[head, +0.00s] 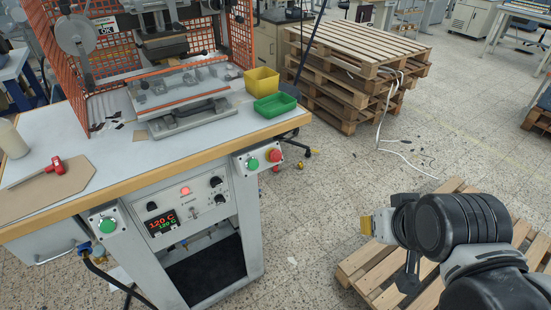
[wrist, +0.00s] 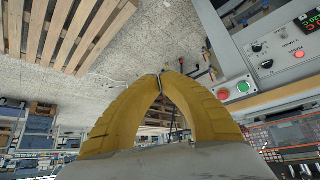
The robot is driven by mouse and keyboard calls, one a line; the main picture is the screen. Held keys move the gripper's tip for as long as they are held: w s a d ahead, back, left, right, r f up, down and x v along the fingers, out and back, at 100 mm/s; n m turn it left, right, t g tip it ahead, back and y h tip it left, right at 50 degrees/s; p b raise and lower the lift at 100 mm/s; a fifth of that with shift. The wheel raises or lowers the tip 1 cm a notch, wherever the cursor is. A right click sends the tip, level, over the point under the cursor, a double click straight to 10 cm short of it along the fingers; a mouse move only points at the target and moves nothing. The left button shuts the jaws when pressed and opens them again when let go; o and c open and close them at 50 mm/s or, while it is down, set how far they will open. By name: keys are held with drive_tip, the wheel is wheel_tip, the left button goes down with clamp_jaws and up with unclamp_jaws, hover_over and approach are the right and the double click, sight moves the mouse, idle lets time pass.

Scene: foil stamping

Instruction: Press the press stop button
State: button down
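A round red button (head: 274,156), the likely press stop button, sits beside a green button (head: 253,164) on a small grey box at the right front corner of the press table. In the wrist view the red button (wrist: 222,94) and the green button (wrist: 243,87) show to the right of the fingertips. My gripper (head: 368,224) is in the lower right of the head view, well apart from the buttons. In the wrist view my gripper's (wrist: 160,76) yellow fingers meet at their tips, with nothing held between them.
The control panel (head: 180,212) has a lit display and knobs. Another green button (head: 107,225) is at the left front corner. A wooden pallet (head: 362,283) lies below my arm, and stacked pallets (head: 345,90) stand behind. Open floor lies between table and gripper.

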drive_tip(key=w+a+r+n+y+p, duration=0.1)
drive_tip(key=w+a+p, duration=0.4)
drive_tip(key=w, duration=0.5)
drive_tip(key=w+a+r+n+y+p, duration=0.1)
drive_tip(key=w+a+n+y+p, duration=0.3)
drive_tip(key=w, duration=0.6)
drive_tip(key=a+n+p, duration=0.2)
drive_tip(key=p, duration=0.1)
drive_tip(key=shift+r+n+g, duration=0.3)
drive_tip(key=shift+r+g, duration=0.05)
drive_tip(key=shift+g, duration=0.05)
drive_tip(key=shift+a, duration=0.1)
drive_tip(key=b, duration=0.5)
approach(280, 159)
drive_tip(key=shift+x, duration=3.6)
